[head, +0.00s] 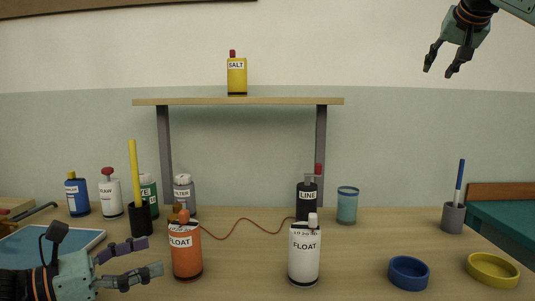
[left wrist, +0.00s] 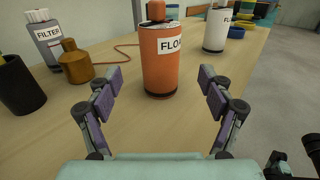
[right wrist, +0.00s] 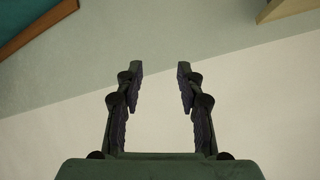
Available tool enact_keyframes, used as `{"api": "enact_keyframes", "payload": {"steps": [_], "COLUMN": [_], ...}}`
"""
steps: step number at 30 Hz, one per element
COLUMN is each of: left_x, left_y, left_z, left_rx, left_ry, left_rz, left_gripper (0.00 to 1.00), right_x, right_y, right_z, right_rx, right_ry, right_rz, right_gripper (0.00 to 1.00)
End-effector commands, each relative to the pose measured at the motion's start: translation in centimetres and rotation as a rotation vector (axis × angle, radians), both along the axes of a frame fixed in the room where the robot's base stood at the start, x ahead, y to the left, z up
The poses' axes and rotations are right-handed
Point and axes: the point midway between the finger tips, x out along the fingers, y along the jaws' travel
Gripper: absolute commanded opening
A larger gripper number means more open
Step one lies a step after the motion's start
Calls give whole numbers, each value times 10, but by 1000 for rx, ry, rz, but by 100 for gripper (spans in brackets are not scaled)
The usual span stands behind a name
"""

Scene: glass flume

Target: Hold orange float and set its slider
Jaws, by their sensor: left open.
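The orange float (head: 186,258) stands upright on the table, left of centre, with a white FLOAT label. A small orange piece (head: 184,216) sticks up from its top; I cannot tell the slider's setting. My left gripper (head: 152,257) is open and empty just left of the float, low over the table. In the left wrist view the float (left wrist: 158,75) stands ahead, between and beyond the open fingers, not gripped. My right gripper (head: 438,72) is raised high at the upper right, open and empty; the right wrist view shows only wall between its fingers (right wrist: 160,68).
A white FLOAT container (head: 303,265) stands right of the orange one. A black LINE bottle (head: 306,202), a blue-green cup (head: 347,206) and a thin red cord (head: 245,220) lie behind. Blue (head: 409,275) and yellow (head: 492,270) dishes sit right. A shelf (head: 205,101) holds a SALT bottle (head: 237,77).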

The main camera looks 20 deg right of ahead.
Motion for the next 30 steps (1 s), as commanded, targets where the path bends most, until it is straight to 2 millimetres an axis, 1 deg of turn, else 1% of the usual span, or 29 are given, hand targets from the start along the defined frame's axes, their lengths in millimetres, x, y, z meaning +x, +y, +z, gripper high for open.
{"api": "enact_keyframes", "payload": {"steps": [1, 3, 5, 6, 8, 9, 11, 12, 14, 15, 17, 19, 20, 21, 22, 25, 26, 27, 28, 29, 30], "left_x": [0, 0, 0, 0, 0, 0, 0, 0, 0, 0, 0, 0, 0, 0, 0, 0, 0, 0, 0, 0, 0], "left_y": [0, 0, 0, 0, 0, 0, 0, 0, 0, 0, 0, 0, 0, 0, 0, 0, 0, 0, 0, 0, 0], "left_z": [0, 0, 0, 0, 0, 0, 0, 0, 0, 0, 0, 0, 0, 0, 0, 0, 0, 0, 0, 0, 0], "left_rx": [0, 0, 0, 0, 0, 0, 0, 0, 0, 0, 0, 0, 0, 0, 0, 0, 0, 0, 0, 0, 0], "left_ry": [0, 0, 0, 0, 0, 0, 0, 0, 0, 0, 0, 0, 0, 0, 0, 0, 0, 0, 0, 0, 0], "left_rz": [0, 0, 0, 0, 0, 0, 0, 0, 0, 0, 0, 0, 0, 0, 0, 0, 0, 0, 0, 0, 0], "left_gripper": [80, 80, 80, 80, 80, 80, 80, 80, 80, 80, 80, 80, 80, 80, 80, 80, 80, 80, 80, 80, 80], "right_x": [3, 7, 10, 11, 11, 11, 11, 10, 8, 6, 4, 1, 0, -1, -2, 0, 2, 6, 10, 13, 18], "right_y": [18, 41, 61, 75, 97, 112, 135, 151, 175, 192, 219, 251, 265, 285, 300, 350, 365, 384, 396, 407, 421], "right_z": [22, 49, 72, 86, 108, 122, 141, 155, 173, 184, 200, 215, 220, 225, 229, 228, 224, 215, 207, 197, 183], "right_rx": [-19, -38, -53, -63, -79, -87, -98, -107, -115, -118, -121, -116, -108, -95, -84, -8, 25, 78, 123, 169, 233], "right_ry": [-39, -93, -138, -167, -212, -240, -282, -310, -351, -375, -413, -451, -464, -481, -491, -500, -493, -476, -458, -435, -401], "right_rz": [18, 43, 65, 80, 104, 120, 145, 161, 188, 206, 233, 266, 280, 299, 314, 358, 368, 377, 378, 378, 371], "right_gripper": [38, 38, 38, 38, 38, 38, 38, 38, 38, 38, 38, 38, 38, 38, 38, 38, 38, 38, 38, 38, 38]}}
